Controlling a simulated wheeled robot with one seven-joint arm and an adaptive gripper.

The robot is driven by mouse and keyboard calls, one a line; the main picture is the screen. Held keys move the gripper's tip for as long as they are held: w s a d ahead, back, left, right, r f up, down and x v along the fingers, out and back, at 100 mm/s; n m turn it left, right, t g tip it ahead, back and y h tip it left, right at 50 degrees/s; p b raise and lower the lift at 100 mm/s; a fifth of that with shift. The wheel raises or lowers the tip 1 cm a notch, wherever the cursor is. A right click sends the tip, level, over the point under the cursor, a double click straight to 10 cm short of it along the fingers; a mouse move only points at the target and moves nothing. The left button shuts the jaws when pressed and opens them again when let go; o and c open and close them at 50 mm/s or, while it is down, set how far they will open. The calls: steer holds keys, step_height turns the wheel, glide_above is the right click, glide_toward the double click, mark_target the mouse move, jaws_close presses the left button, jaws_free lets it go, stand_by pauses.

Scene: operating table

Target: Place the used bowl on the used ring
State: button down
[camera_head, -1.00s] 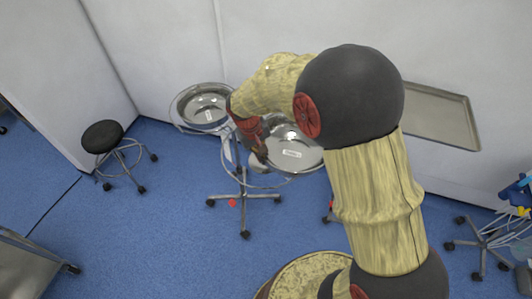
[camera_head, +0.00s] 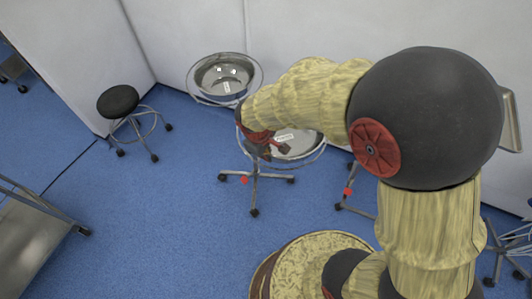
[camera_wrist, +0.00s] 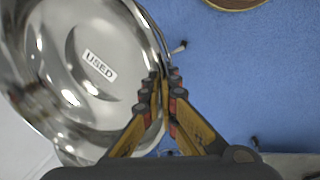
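The used bowl (camera_wrist: 62,60) is a shiny steel basin with a "USED" label inside it. In the wrist view it fills the left side, its rim running to my fingers. My gripper (camera_wrist: 165,88) is shut on that rim. In the head view the bowl (camera_head: 298,139) is partly hidden behind my arm. It appears at or just above the used ring (camera_head: 316,157), a thin metal hoop on a wheeled stand. I cannot tell whether the bowl rests on the hoop. My gripper (camera_head: 262,150) is at the bowl's left edge in the head view.
Another steel bowl (camera_head: 222,80) sits in a second ring at the back left, close to my wrist. A black stool (camera_head: 118,101) stands further left. A metal table (camera_head: 30,240) is at the lower left. Walls close off the back. Blue floor (camera_head: 150,220) is clear in front.

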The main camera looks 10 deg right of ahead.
steer(key=w+f, duration=0.2)
steer(key=w+f+b, duration=0.1)
steer(key=w+f, duration=0.1)
steer(key=w+f+b, duration=0.1)
steer(key=w+f, duration=0.1)
steer(key=shift+d+f, duration=0.1)
steer(key=shift+d, duration=0.2)
steer(key=shift+a+b+x, duration=0.15)
steer(key=shift+b+x, duration=0.25)
steer(key=shift+x, duration=0.4)
steer(key=shift+a+b+x, duration=0.1)
steer(key=shift+b+x, duration=0.3)
steer(key=shift+x, duration=0.45)
steer(key=shift+s+f, duration=0.15)
steer(key=c, duration=2.6)
jaws_free()
steer(key=shift+f, duration=0.1)
steer(key=o, duration=0.6)
steer(key=shift+c, duration=0.2)
